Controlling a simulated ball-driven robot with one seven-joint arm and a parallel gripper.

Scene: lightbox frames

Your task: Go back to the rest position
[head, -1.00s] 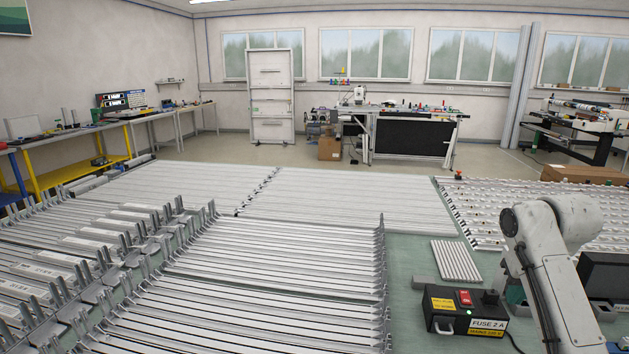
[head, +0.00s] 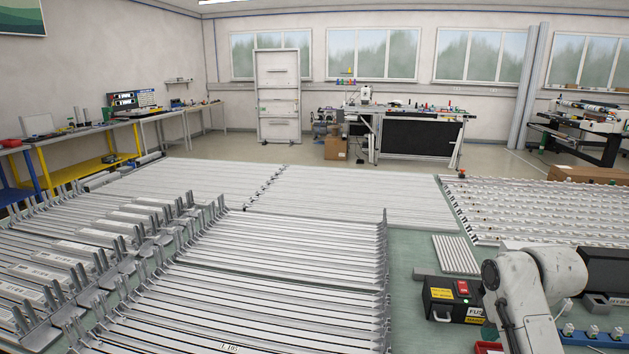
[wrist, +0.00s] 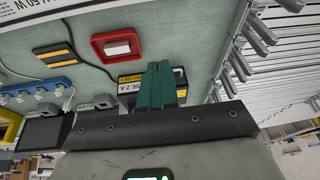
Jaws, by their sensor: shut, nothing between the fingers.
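My gripper (wrist: 160,85) shows in the wrist view with its two green fingers together and nothing between them. The fingers stand in front of the black fuse box (wrist: 130,87), whose label is partly covered; I cannot tell the gap between them.
A red tray (wrist: 98,46) with a white block lies on the green bench top. Long rows of metal rails (head: 290,240) with upright clips fill the left and middle. A blue connector strip (head: 590,334) lies at the right, beside a black box (head: 608,268).

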